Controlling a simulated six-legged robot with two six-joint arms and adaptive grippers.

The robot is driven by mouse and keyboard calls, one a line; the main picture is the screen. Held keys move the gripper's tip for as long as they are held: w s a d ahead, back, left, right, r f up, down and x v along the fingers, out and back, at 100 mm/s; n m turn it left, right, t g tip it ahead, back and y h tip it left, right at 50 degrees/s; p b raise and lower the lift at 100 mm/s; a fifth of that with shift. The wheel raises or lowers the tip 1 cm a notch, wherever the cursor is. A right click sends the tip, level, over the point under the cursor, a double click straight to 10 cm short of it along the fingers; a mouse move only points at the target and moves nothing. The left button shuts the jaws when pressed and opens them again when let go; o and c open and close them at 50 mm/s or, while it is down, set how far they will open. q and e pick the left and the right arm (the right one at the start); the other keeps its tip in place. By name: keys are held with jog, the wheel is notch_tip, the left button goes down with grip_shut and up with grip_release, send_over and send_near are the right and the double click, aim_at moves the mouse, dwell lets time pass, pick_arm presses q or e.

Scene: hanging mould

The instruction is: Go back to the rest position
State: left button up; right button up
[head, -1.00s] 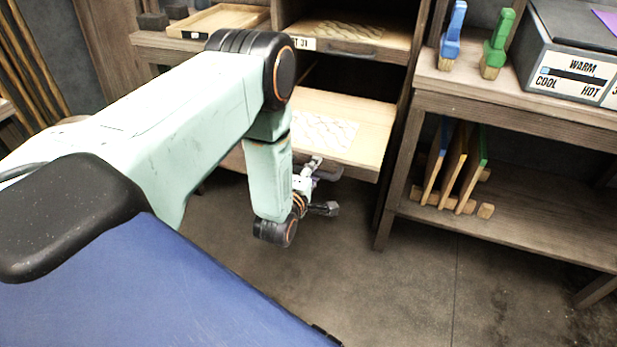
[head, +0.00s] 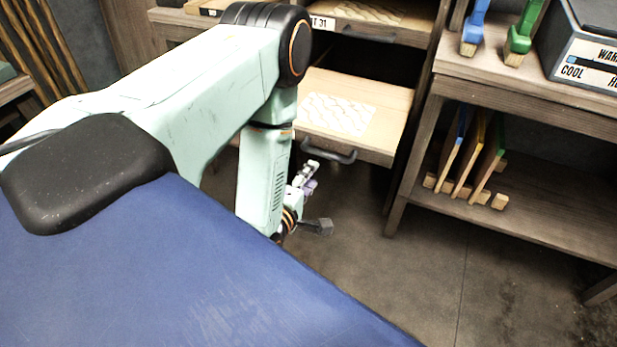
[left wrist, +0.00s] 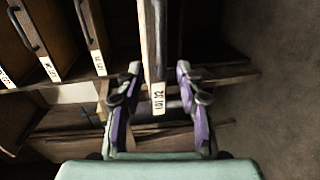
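My left arm comes in from the left in the head view, bent down at the elbow. My left gripper (head: 318,200) hangs low in front of the pulled-out drawer (head: 388,140), partly hidden behind my forearm. The drawer's dark handle (head: 330,152) is just above the gripper, and they look apart. In the left wrist view the two purple-and-grey fingers of my left gripper (left wrist: 159,70) are spread with a gap between them. A labelled drawer front (left wrist: 158,98) shows beyond the gap. My right gripper is not in view.
A patterned white sheet (head: 338,113) lies in the open drawer. A shelf unit (head: 560,205) at the right holds several coloured boards, with blue and green tools (head: 521,38) and a grey box (head: 590,55) on top. The floor (head: 425,270) in front is clear.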

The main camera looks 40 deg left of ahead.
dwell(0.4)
pick_arm(q)
jog(key=s+d+f+m+g+h+p, duration=0.15)
jog(key=s+d+f+m+g, duration=0.25)
jog(key=s+f+m+g, duration=0.5)
jog(key=s+d+r+m+g+h+p, duration=0.1)
jog(key=s+d+r+m+g+p, duration=0.1)
jog(key=s+m, duration=0.3)
jog(key=s+d+r+m+g+h+p, duration=0.1)
jog(key=s+d+r+m+g+p, duration=0.2)
jog(key=s, duration=0.9)
jog(key=m+g, duration=0.1)
jog(key=m, duration=0.2)
jog(key=shift+s+d, duration=0.35)
